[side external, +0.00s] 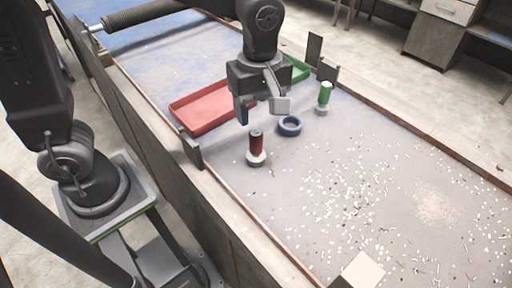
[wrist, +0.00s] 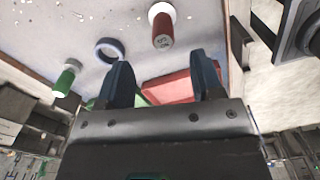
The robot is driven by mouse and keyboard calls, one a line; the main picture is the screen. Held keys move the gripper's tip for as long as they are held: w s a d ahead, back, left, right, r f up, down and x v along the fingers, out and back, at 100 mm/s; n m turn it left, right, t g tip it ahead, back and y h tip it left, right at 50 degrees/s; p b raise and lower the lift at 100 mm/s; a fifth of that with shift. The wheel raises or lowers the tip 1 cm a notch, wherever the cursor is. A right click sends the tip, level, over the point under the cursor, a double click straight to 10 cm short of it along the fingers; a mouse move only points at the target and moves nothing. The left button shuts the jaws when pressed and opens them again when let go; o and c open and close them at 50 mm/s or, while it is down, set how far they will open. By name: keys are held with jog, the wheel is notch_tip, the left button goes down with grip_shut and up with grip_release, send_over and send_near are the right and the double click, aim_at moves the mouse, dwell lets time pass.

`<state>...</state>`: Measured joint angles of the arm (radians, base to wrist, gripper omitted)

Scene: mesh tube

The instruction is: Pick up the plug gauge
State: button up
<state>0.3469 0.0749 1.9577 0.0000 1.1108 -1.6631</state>
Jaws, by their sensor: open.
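A red cylinder (side external: 256,141) stands upright on a white hexagonal base on the table; the wrist view shows it too (wrist: 163,32), with dark marking on its end. A similar green cylinder (side external: 325,94) on a pale base stands farther back; it is at left in the wrist view (wrist: 65,80). I cannot tell which one is the plug gauge. A blue ring (side external: 290,126) lies flat between them, also in the wrist view (wrist: 109,50). My gripper (side external: 262,108) is open and empty, above and behind the red cylinder, not touching it. Its two fingers show in the wrist view (wrist: 163,78).
A red tray (side external: 205,106) lies left of and behind my gripper, with a green tray (side external: 299,69) beyond. Small white chips (side external: 345,195) litter the table at right. A pale block (side external: 361,271) is at the front edge. Raised rims border the table.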

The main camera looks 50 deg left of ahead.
aim_at(257, 144)
jog(key=f, duration=1)
jog(key=shift+s+a, duration=0.1)
jog(key=shift+a, duration=0.15)
jog(key=shift+c, duration=0.2)
jog(key=c, duration=1.1)
